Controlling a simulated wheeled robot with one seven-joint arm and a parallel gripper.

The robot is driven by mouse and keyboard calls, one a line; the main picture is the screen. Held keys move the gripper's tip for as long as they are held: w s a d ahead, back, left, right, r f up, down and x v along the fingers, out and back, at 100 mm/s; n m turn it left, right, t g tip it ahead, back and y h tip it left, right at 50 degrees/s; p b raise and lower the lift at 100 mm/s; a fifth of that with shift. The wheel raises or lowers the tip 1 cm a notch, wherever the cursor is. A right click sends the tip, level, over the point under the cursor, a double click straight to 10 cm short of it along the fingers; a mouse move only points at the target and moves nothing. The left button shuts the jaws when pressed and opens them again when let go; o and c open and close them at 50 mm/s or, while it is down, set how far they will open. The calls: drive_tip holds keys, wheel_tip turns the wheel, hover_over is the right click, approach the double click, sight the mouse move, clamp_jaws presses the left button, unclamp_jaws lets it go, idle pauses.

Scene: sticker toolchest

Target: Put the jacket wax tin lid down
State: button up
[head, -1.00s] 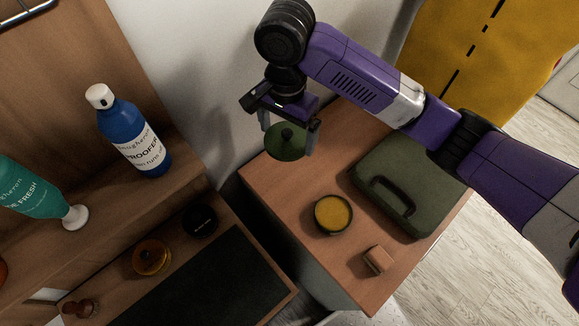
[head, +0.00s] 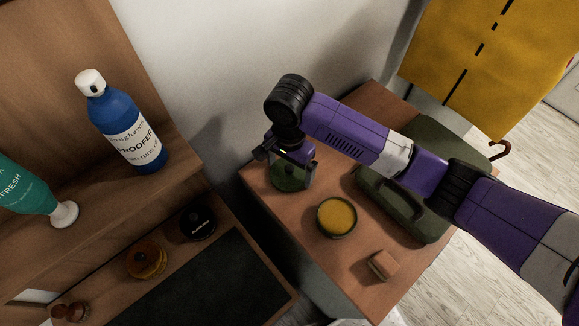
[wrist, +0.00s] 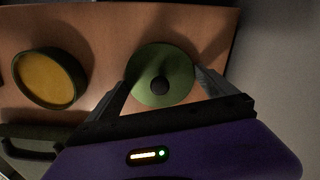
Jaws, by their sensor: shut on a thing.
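The jacket wax tin lid (head: 287,178) is a round green disc with a dark knob. My gripper (head: 291,179) is shut on it, low at the back left corner of the wooden cabinet top. In the wrist view the lid (wrist: 163,76) sits between the two fingers, close over the wood; I cannot tell whether it touches the surface. The open wax tin (head: 337,217), with yellow wax inside, stands apart from the lid. It also shows at the left of the wrist view (wrist: 48,79).
A green case (head: 405,215) with a handle lies on the cabinet top (head: 300,235) under my arm. A small brown block (head: 383,266) is near the front. A blue bottle (head: 125,125) stands on the left shelf.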

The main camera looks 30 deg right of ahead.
sight(290, 168)
drive_tip(key=shift+f, duration=0.15)
drive_tip(key=o, duration=0.9)
wheel_tip(290, 168, up, 12)
drive_tip(key=shift+r+p, duration=0.2)
drive_tip(key=shift+p, duration=0.75)
